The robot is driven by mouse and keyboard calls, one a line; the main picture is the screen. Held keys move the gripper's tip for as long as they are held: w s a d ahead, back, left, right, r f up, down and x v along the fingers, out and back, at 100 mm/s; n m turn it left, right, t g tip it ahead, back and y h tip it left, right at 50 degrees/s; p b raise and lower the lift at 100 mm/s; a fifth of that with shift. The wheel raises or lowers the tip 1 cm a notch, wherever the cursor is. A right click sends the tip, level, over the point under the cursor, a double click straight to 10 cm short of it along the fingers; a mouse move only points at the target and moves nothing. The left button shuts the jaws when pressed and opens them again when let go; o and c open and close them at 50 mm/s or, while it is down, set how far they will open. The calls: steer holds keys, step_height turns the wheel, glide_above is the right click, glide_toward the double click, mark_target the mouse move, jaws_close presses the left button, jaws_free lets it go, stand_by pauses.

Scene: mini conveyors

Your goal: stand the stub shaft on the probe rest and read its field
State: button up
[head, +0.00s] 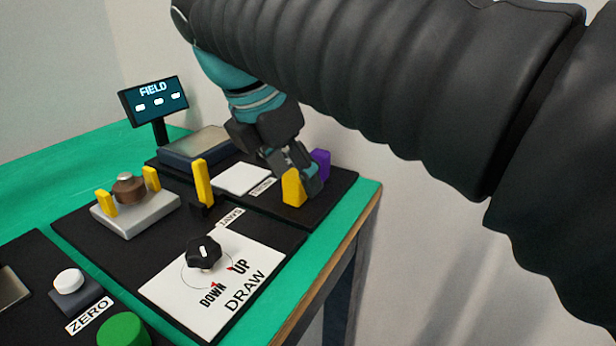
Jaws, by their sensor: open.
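My gripper (297,172) points down at the right end of the black bench panel, its fingers over a yellow block (293,189). A purple block (321,162) stands just behind. The fingers are open; their contact with the yellow block is unclear. The field display (155,101) shows "FIELD" above three white dashes. At left, a brown round piece with a silver top (127,187) sits between two yellow posts on a grey block (137,220). I cannot tell which piece is the stub shaft or which is the probe rest.
A DRAW plate with a black knob (204,253) is in front, marked DOWN and UP. A yellow upright (202,184) stands near the JAWS label. A white pad (242,179) lies left of my gripper. A white ZERO button (68,280) and green button (122,329) are front left.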

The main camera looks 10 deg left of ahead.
steer(key=shift+w+d+f, duration=0.15)
steer(key=shift+w+f, duration=0.05)
steer(key=shift+f, duration=0.4)
jaws_close()
step_height(320, 180, up, 5)
steer(key=shift+d+f+p, duration=0.1)
steer(key=shift+d+p, duration=0.05)
steer(key=shift+p, duration=0.5)
steer(key=d+r, duration=0.6)
steer(key=d, duration=0.5)
steer(key=n+y+p, duration=0.2)
steer(key=n, duration=0.2)
glide_above(247, 171)
steer(key=s, duration=0.2)
steer(key=shift+n+t, duration=0.3)
steer(key=shift+t, duration=0.1)
steer(key=f+b, duration=0.1)
steer(key=f, duration=0.5)
steer(key=f+b, duration=0.1)
steer(key=f, duration=0.3)
steer(key=shift+w+a+b, duration=0.15)
steer(key=shift+a+b, duration=0.1)
steer(key=shift+b, duration=0.05)
